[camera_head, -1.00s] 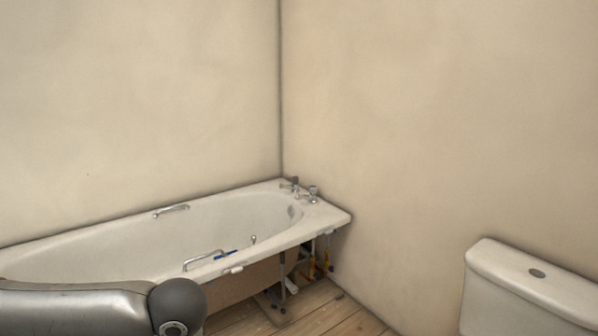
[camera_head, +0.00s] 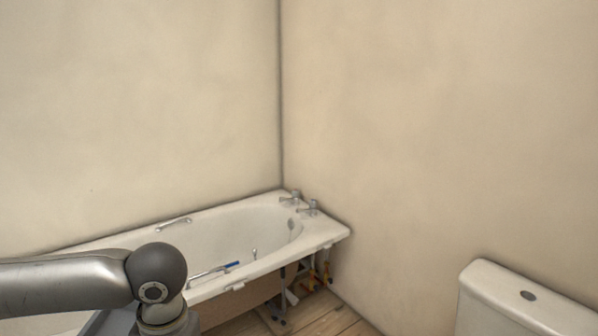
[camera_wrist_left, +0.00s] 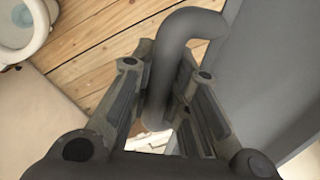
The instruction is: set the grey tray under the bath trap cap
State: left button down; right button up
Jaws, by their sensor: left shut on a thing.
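My left gripper (camera_wrist_left: 160,100) shows in the left wrist view, its fingers shut on a dark grey bent bar (camera_wrist_left: 178,60). The bar curves right toward a flat grey panel (camera_wrist_left: 262,85), which may be the grey tray; I cannot tell whether they join. In the head view, my left arm hides the gripper, and a blue-grey surface (camera_head: 108,323) shows below it. The white bath (camera_head: 262,262) stands in the corner with its end underside open. Dark pipework (camera_head: 290,277) shows there; the trap cap is too small to make out. My right gripper is out of view.
Items with orange and yellow parts (camera_head: 322,272) stand under the bath's tap end. A white toilet cistern (camera_head: 520,302) is at the lower right. Bare wooden floor (camera_head: 325,317) lies between. The wrist view shows floorboards (camera_wrist_left: 110,40) and a white rounded fixture (camera_wrist_left: 22,30).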

pick_arm(q)
jog(key=s+f, duration=0.4)
jog(key=shift+f, duration=0.4)
